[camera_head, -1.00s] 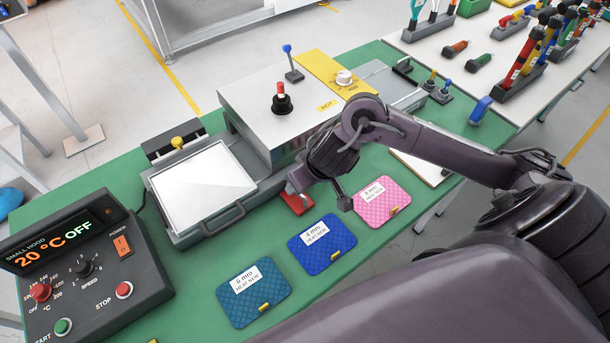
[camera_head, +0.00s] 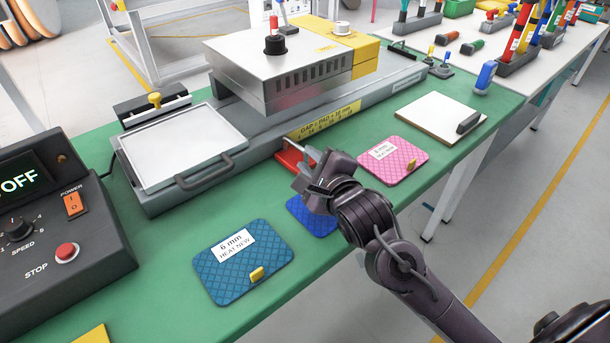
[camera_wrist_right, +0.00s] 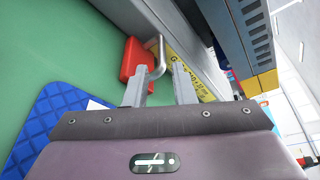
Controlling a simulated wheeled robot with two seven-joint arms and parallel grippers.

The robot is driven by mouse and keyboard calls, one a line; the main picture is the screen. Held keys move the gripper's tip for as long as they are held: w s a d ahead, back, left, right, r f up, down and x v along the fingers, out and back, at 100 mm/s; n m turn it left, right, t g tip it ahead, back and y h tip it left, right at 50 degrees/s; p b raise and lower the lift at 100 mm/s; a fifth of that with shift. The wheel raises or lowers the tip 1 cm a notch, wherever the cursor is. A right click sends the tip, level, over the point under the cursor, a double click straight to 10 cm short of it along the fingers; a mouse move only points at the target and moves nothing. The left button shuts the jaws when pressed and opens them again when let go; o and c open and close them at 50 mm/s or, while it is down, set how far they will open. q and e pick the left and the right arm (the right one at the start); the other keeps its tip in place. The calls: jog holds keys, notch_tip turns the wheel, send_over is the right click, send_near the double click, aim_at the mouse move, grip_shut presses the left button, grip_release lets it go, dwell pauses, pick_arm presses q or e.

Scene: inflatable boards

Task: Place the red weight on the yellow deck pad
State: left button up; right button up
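The red weight (camera_head: 291,158) is a flat red block with a metal handle. It lies on the green table against the front of the grey press base. In the right wrist view the red weight (camera_wrist_right: 132,62) is just beyond my right gripper (camera_wrist_right: 159,82), whose two fingers are apart, with the bent handle (camera_wrist_right: 158,58) between or just past the tips. I cannot tell whether they touch it. In the head view my right gripper (camera_head: 308,172) is low beside the weight. A yellow flat piece (camera_head: 92,335), perhaps the deck pad, is cut off by the bottom edge. My left gripper is not in view.
A blue pad (camera_head: 312,216) lies partly under my right arm. A teal pad (camera_head: 243,262) and a pink pad (camera_head: 394,160) lie on either side. The metal press (camera_head: 290,65) and white plate tray (camera_head: 183,146) stand behind. A control box (camera_head: 60,230) is at left.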

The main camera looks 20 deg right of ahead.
aim_at(299, 148)
jog(key=shift+w+d, duration=0.1)
jog(key=shift+w, duration=0.35)
jog(key=x, duration=0.7)
jog(key=shift+f, duration=0.15)
jog(key=shift+s, duration=0.1)
jog(key=shift+c, duration=0.2)
grip_shut()
